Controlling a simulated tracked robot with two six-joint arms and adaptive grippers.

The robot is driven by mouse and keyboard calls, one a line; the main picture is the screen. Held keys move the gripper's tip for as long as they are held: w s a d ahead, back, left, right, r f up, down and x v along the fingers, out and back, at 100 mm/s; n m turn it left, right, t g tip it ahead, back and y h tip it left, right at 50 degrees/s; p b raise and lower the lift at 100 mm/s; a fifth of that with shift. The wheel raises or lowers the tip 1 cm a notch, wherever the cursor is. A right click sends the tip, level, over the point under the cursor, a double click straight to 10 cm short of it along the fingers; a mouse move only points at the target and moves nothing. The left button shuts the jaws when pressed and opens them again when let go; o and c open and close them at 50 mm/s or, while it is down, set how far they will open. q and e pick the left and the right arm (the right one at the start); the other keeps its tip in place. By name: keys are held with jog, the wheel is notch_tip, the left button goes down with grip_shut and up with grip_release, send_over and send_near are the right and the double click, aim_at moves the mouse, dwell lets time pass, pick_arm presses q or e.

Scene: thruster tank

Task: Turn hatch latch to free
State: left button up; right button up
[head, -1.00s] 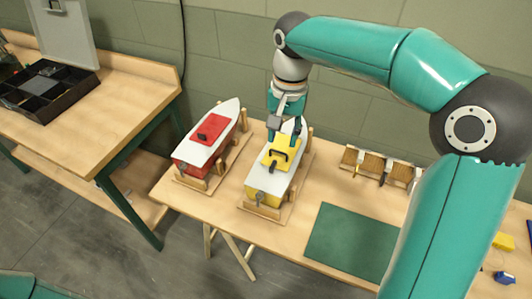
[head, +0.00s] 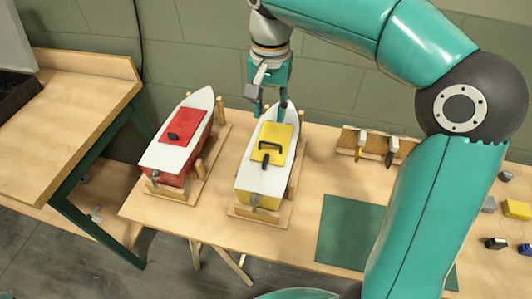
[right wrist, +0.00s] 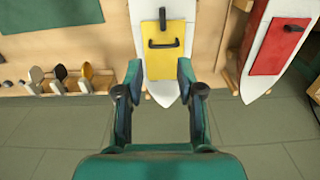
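The yellow boat (head: 249,184) has a white deck and a yellow hatch (head: 282,136) with a black bar handle (head: 270,147). The black hatch latch (head: 266,161) lies along the boat's length at the hatch's near edge. In the right wrist view the latch (right wrist: 162,18) crosses the hatch edge, beyond the handle (right wrist: 164,44). My right gripper (head: 270,108) is open and empty near the boat's far, pointed end. In its wrist view the fingertips (right wrist: 160,78) stand apart, short of the handle. My left gripper is not in view.
A red boat (head: 171,174) with a red hatch stands left of the yellow one; its latch lies crosswise. A wooden rack (head: 348,143) holds tools to the right. A green mat (head: 345,228) lies bare in front. Small blocks (head: 517,209) lie at far right.

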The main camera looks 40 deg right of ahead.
aim_at(266, 156)
jog(key=f, duration=1.5)
jog(key=shift+w+a+f, duration=0.1)
jog(key=shift+w+a, duration=0.05)
jog(key=shift+a, duration=0.15)
